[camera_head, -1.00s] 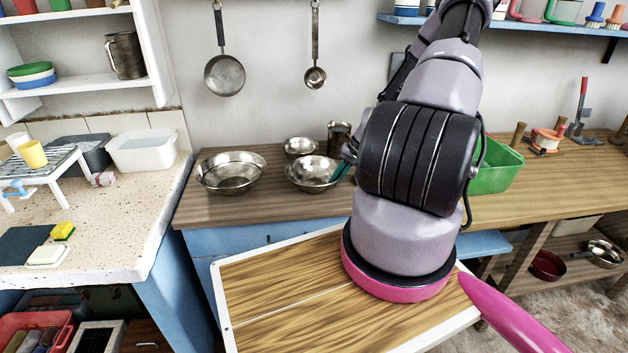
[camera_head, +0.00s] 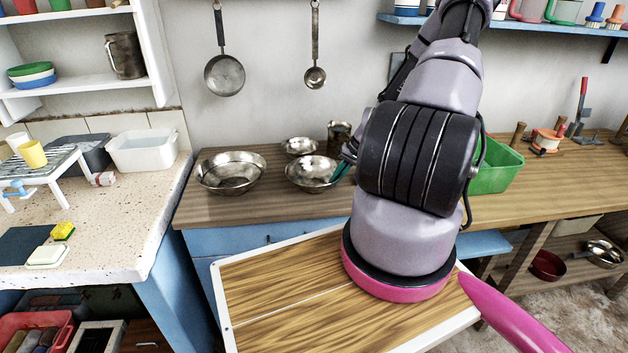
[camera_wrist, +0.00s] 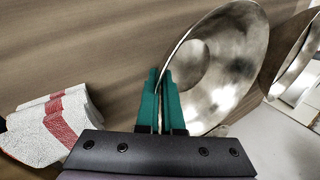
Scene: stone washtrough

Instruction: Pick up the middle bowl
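Three metal bowls stand on the wooden counter: a large one (camera_head: 231,182) on the left, a medium one (camera_head: 310,183) in the middle, and a small one (camera_head: 300,147) behind. My gripper (camera_head: 343,171) is at the right edge of the middle bowl, mostly hidden behind my arm in the head view. In the wrist view, the green fingers of my gripper (camera_wrist: 160,88) are close together, with the rim of the middle bowl (camera_wrist: 222,65) between them. The bowl looks upright on the counter.
A metal mug (camera_head: 339,135) stands behind the bowls, and a green tub (camera_head: 497,167) is right of my arm. A red-and-white cloth (camera_wrist: 50,122) lies beside my gripper in the wrist view. A pan (camera_head: 224,75) and a ladle (camera_head: 315,76) hang above.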

